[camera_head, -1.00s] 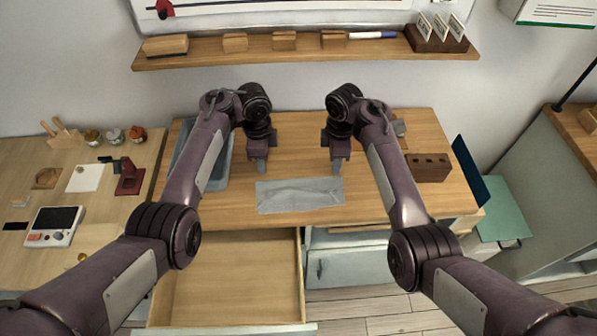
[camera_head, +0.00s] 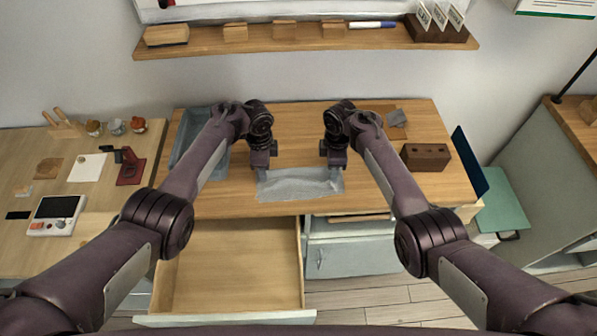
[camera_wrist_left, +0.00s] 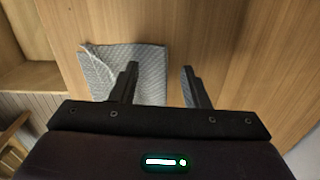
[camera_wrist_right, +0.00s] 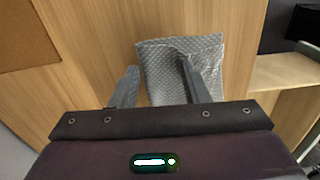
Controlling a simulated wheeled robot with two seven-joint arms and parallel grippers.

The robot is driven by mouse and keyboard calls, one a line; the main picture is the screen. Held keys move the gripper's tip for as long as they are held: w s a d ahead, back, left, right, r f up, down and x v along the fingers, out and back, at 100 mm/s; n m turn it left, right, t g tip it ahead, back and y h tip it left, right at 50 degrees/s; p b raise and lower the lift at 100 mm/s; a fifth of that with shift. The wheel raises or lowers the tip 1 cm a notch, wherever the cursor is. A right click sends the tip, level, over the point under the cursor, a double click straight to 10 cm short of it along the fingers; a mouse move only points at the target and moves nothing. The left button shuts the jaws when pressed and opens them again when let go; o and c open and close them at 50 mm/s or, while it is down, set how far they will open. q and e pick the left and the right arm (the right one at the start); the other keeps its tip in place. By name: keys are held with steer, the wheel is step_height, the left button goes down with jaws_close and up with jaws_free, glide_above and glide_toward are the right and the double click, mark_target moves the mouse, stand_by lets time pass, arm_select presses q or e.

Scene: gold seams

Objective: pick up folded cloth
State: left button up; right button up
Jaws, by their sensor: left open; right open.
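The folded cloth (camera_head: 300,185) is grey and lies flat, a little rumpled, near the front edge of the wooden table. My left gripper (camera_head: 262,170) is open at the cloth's left end; in the left wrist view one finger of the left gripper (camera_wrist_left: 159,82) overlaps the cloth (camera_wrist_left: 152,72) and the other is over bare wood. My right gripper (camera_head: 335,166) is open at the cloth's right end; in the right wrist view one finger of the right gripper (camera_wrist_right: 157,78) overlaps the cloth (camera_wrist_right: 210,62) and the other is beside it. I cannot tell whether the fingers touch it.
A grey-blue tray (camera_head: 186,155) is at the table's left, partly behind my left arm. A brown block with holes (camera_head: 426,157) is at the right. An open, empty drawer (camera_head: 235,265) juts out below the table's front. A shelf (camera_head: 300,42) runs along the wall.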

arm_select(q)
steer(key=shift+f+b, duration=0.3)
steer(key=shift+f, duration=0.15)
arm_select(e)
steer(key=shift+f, duration=0.5)
arm_select(q)
steer(key=shift+c, duration=0.2)
jaws_close()
arm_select(e)
steer(key=shift+s, duration=0.1)
jaws_close()
steer(key=shift+f, duration=0.1)
arm_select(q)
steer(key=shift+r, duration=0.2)
